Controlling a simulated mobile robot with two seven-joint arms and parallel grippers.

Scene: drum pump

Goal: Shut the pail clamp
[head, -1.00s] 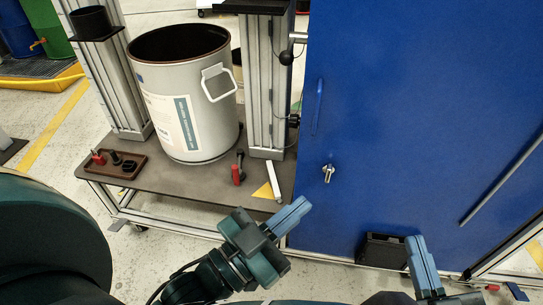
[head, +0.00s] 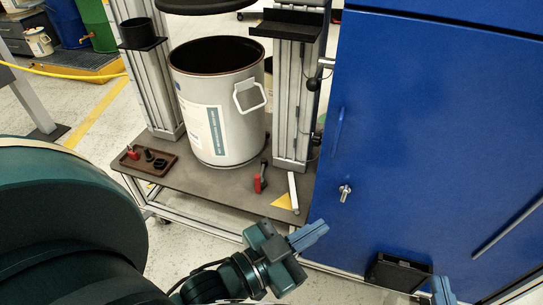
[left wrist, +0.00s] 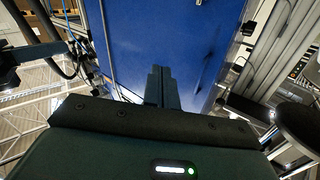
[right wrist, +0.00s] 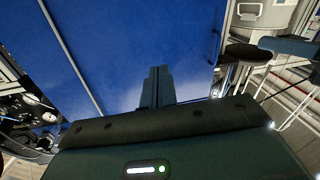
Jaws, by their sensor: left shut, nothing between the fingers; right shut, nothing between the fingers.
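A light grey open pail (head: 222,120) with a white side handle stands on the brown platform (head: 205,185) of a metal frame. A clamp with a red handle (head: 259,183) sits on the platform at the pail's front right; I cannot tell its exact state. My left gripper (head: 310,236) is shut and empty, in front of the platform and below right of the clamp, apart from it. It also shows shut in the left wrist view (left wrist: 161,84). My right gripper (head: 441,288) is shut and empty at the bottom right, and shows in the right wrist view (right wrist: 157,84).
A blue cabinet (head: 420,140) with a key fills the right side. A black round plate (head: 205,5) hangs above the pail, between two upright posts. A small brown tray (head: 150,162) with small parts lies at the platform's left. A black box (head: 398,272) is low on the cabinet.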

